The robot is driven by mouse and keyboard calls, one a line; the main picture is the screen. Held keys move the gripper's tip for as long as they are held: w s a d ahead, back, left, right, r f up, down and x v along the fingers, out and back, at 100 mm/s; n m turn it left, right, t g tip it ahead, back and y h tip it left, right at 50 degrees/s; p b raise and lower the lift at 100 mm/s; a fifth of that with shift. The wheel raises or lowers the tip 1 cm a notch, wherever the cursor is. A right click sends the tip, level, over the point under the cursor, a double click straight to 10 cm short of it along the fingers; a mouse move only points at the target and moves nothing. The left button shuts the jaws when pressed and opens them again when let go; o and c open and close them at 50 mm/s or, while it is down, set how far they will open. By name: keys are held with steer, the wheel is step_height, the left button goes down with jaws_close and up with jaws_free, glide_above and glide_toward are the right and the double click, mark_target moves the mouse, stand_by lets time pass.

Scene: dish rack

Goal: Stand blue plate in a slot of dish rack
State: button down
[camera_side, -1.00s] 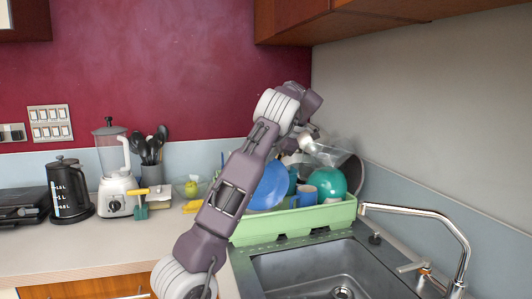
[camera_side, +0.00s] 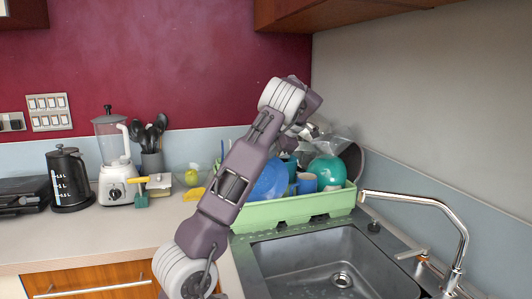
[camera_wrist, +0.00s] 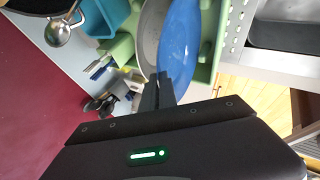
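The blue plate (camera_side: 269,181) stands on edge at the left part of the green dish rack (camera_side: 295,210), with its lower edge hidden behind the rack's front wall. It shows steeply tilted in the wrist view (camera_wrist: 180,42), next to a grey plate (camera_wrist: 151,38) on its left. My gripper (camera_wrist: 163,88) is at the near edge of the blue plate, its fingers close together and shut on that edge. In the side view my arm hides the fingers. Whether the plate's bottom is seated in a slot cannot be seen.
A blue mug (camera_side: 306,183), a teal bowl (camera_side: 328,171) and a dark pan (camera_side: 352,160) fill the rack's right side. The sink (camera_side: 320,262) and faucet (camera_side: 440,212) lie in front and right. A blender (camera_side: 114,165) and kettle (camera_side: 68,180) stand left.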

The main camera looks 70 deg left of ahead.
steer(key=shift+f, duration=1.55)
steer(key=shift+f, duration=0.25)
steer(key=c, duration=1.6)
jaws_free()
steer(key=v, duration=0.7)
